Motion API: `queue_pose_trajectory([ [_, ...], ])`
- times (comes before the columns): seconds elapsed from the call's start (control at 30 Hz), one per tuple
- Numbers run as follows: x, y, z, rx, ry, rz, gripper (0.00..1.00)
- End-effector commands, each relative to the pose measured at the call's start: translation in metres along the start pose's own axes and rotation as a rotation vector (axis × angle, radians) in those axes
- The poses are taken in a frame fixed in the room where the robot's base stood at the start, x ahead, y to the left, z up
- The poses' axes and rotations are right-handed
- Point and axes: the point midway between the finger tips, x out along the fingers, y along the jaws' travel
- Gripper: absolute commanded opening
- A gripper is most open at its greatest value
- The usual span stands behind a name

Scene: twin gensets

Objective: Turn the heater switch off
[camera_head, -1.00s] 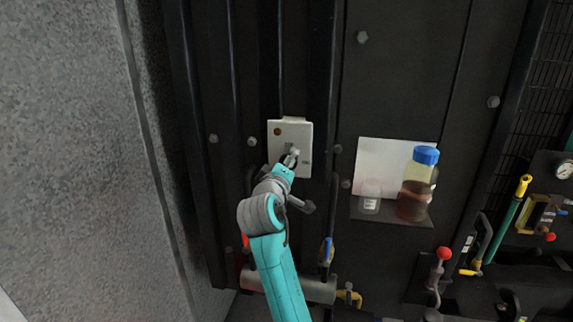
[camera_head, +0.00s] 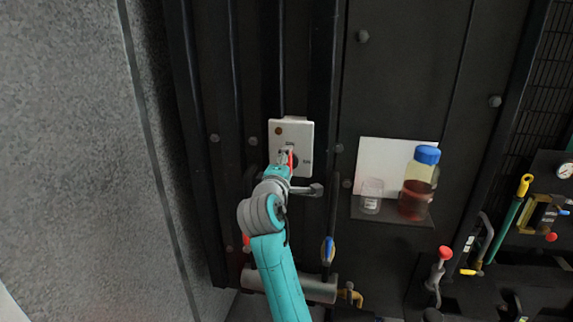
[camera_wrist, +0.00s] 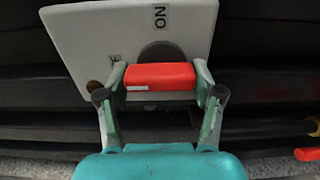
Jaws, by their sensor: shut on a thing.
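The heater switch is a red handle (camera_wrist: 160,76) on a dark round base (camera_wrist: 163,52), on a white switch plate (camera_head: 304,129). My gripper (camera_wrist: 160,80) is shut on the red handle, with one finger at each end of it in the wrist view. The plate reads "ON" beyond the base; a second label at the left is partly hidden by a finger. A small brown-orange lamp (camera_head: 278,131) sits at the plate's upper left in the head view. There, the red handle (camera_head: 291,158) shows as a narrow strip at my gripper (camera_head: 287,157).
Right of the plate, a small shelf (camera_head: 390,218) holds a clear jar (camera_head: 371,196) and a blue-capped bottle (camera_head: 419,184) of dark red liquid. A horizontal pipe (camera_head: 310,290) and a blue-handled valve (camera_head: 328,250) are below. Dark ribbed panels surround the plate.

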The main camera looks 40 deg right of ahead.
Motion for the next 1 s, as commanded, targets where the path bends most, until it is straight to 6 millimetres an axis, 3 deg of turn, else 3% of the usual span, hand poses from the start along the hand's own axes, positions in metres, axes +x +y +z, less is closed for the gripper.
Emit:
queue_pose_trajectory([
  [0.37, 0.000, -0.001, -0.001, -0.006, 0.002, -0.002, 0.32],
  [0.4, 0.000, -0.001, -0.001, -0.006, 0.001, -0.002, 0.71],
  [0.5, 0.000, -0.001, -0.001, -0.005, 0.001, -0.002, 0.92],
  [0.83, -0.001, 0.000, 0.000, -0.004, 0.001, -0.001, 0.92],
  [1.0, -0.015, 0.000, -0.001, -0.003, 0.002, 0.000, 0.92],
])
